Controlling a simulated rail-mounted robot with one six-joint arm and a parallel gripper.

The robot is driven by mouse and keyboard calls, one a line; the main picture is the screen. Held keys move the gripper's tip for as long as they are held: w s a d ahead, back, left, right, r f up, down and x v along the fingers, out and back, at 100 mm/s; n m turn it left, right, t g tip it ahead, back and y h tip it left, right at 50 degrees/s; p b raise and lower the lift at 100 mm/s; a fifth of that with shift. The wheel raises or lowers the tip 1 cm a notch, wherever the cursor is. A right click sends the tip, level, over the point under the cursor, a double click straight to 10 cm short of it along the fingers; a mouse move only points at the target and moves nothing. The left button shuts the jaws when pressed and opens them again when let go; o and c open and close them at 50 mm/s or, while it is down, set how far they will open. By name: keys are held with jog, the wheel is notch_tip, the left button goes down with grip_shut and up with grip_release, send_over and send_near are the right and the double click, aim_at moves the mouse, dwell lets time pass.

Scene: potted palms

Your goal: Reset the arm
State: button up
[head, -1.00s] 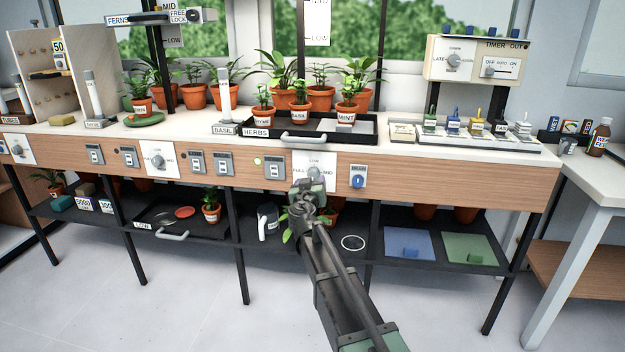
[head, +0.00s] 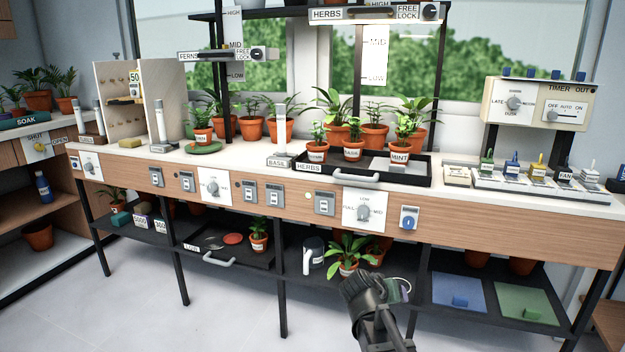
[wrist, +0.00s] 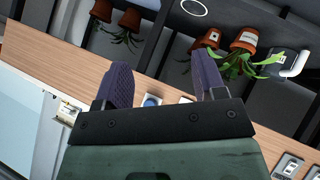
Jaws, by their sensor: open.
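My arm (head: 372,305) reaches up from the bottom of the head view, in front of the bench's lower shelf. My gripper (head: 400,290) is at its end, partly hidden behind the wrist. In the wrist view my gripper (wrist: 163,68) has its two purple fingers spread apart, with nothing held between them. Beyond them are the wooden bench front and a blue round button (wrist: 152,100), which look apart from the fingers.
The bench front carries a dial panel (head: 364,212) and a blue-button switch (head: 409,217). A herb tray (head: 330,183) stands on top. The floor in front is clear.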

jog(key=s+a+f+n+g+y+p, duration=0.1)
jog(key=s+g+y, duration=0.15)
jog(key=s, duration=0.45)
jog(key=s+a+f+g+y, duration=0.2)
jog(key=s+y, duration=0.1)
jog(key=s, duration=0.3)
jog(key=s+a+f+n+g+y+p, duration=0.1)
jog(key=s+g+y, duration=0.1)
jog(key=s, duration=0.5)
notch_tip(320, 180, up, 37)
jog(key=w+p, duration=0.1)
jog(key=p, duration=3.6)
jog(key=shift+w+r, duration=0.15)
jog(key=shift+w, duration=0.25)
jog(key=shift+d, duration=0.1)
